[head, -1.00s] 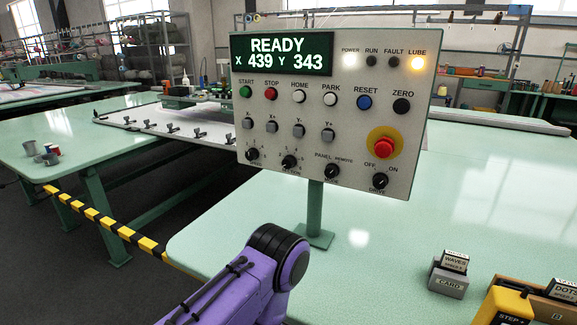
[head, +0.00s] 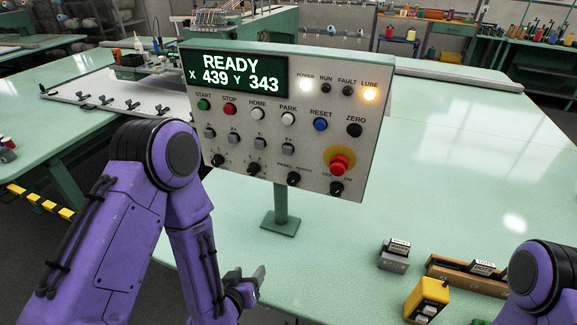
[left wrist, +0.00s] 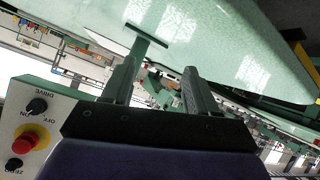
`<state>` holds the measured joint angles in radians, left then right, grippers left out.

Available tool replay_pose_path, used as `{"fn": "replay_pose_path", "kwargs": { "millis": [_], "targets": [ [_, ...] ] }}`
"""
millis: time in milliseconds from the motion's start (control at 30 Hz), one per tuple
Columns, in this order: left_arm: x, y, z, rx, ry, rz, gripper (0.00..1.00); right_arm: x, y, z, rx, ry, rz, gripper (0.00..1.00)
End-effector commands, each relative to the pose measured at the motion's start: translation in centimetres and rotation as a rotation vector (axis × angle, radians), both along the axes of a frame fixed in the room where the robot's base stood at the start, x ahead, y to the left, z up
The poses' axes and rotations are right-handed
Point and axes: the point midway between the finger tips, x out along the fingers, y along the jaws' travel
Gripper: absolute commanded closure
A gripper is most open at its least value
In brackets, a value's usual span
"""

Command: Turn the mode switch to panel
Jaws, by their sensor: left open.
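The control panel (head: 300,115) stands upright on a post and its display reads READY. The mode switch (head: 293,179) is a black knob on its bottom row, under small PANEL and REMOTE labels; its pointer direction is too small to tell. My left gripper (head: 256,279) is low in front of the panel, below and left of the mode switch, apart from it. It is open and empty. In the left wrist view its fingers (left wrist: 160,72) stand apart, and the panel shows upside down at left with the drive knob (left wrist: 37,105). The mode switch does not show there.
The red emergency button (head: 339,163) and drive knob (head: 337,188) sit right of the mode switch. The post's foot (head: 281,223) rests on the green table. A grey card block (head: 394,257), a wooden tray (head: 444,268) and a yellow box (head: 427,299) stand at front right.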

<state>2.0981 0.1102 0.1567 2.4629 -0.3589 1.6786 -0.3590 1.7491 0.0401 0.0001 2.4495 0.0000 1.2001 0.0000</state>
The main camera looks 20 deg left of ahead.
Motion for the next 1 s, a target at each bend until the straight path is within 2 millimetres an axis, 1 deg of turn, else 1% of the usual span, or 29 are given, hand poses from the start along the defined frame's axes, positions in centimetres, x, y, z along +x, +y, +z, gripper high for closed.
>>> {"fn": "replay_pose_path", "kwargs": {
  "millis": [33, 67, 100, 167, 200, 233, 300, 367, 433, 567, 600, 800, 833, 867, 900, 1000],
  "targets": [
    [2.1, -1.1, 3.2, -0.008, -0.110, -0.024, 0.42, 0.0, 0.0, 0.1, 0.000, 0.000, 0.000, 1.00],
    [3.1, -1.7, 5.0, -0.012, -0.173, -0.039, 0.42, 0.0, 0.0, 0.2, 0.000, 0.000, 0.000, 1.00],
    [4.2, -2.4, 7.5, -0.016, -0.252, -0.054, 0.42, 0.0, 0.0, 0.3, 0.000, 0.000, 0.000, 1.00],
    [5.5, -3.3, 10.8, -0.021, -0.359, -0.071, 0.42, 0.0, 0.0, 0.5, 0.000, 0.000, 0.000, 1.00],
    [6.1, -3.8, 12.8, -0.025, -0.419, -0.079, 0.42, 0.0, 0.0, 0.6, 0.000, 0.000, 0.000, 1.00],
    [6.4, -4.1, 14.1, -0.027, -0.460, -0.084, 0.42, 0.0, 0.0, 0.6, 0.000, 0.000, 0.000, 1.00],
    [6.9, -4.6, 16.0, -0.032, -0.523, -0.089, 0.42, 0.0, 0.0, 0.5, 0.000, 0.000, 0.000, 1.00],
    [7.2, -4.7, 16.6, -0.031, -0.550, -0.090, 0.42, 0.0, 0.0, 0.0, 0.000, 0.000, 0.000, 1.00],
    [7.5, -4.7, 16.4, -0.028, -0.557, -0.087, 0.42, 0.0, 0.0, -1.1, 0.000, 0.000, 0.000, 1.00],
    [8.5, -4.6, 15.8, -0.023, -0.559, -0.081, 0.42, 0.0, 0.0, -4.0, 0.000, 0.000, 0.000, 1.00],
    [8.8, -4.6, 15.7, -0.023, -0.559, -0.081, 0.42, 0.0, 0.0, -4.9, 0.000, 0.000, 0.000, 1.00],
    [9.7, -4.8, 15.9, -0.034, -0.555, -0.089, 0.42, 0.0, 0.0, -8.6, 0.000, 0.000, 0.000, 1.00],
    [9.9, -4.8, 16.3, -0.035, -0.552, -0.091, 0.42, 0.0, 0.0, -8.5, 0.000, 0.000, 0.000, 1.00],
    [10.7, -4.9, 17.0, -0.032, -0.547, -0.091, 0.42, 0.0, 0.0, -7.2, 0.000, 0.000, 0.000, 1.00],
    [11.7, -4.9, 17.1, -0.032, -0.546, -0.091, 0.42, 0.0, 0.0, -6.6, 0.000, 0.000, 0.000, 1.00],
    [13.8, -5.0, 17.1, -0.032, -0.546, -0.091, 0.42, 0.0, 0.0, -5.9, -0.001, -0.001, 0.000, 1.00]
  ]
}}
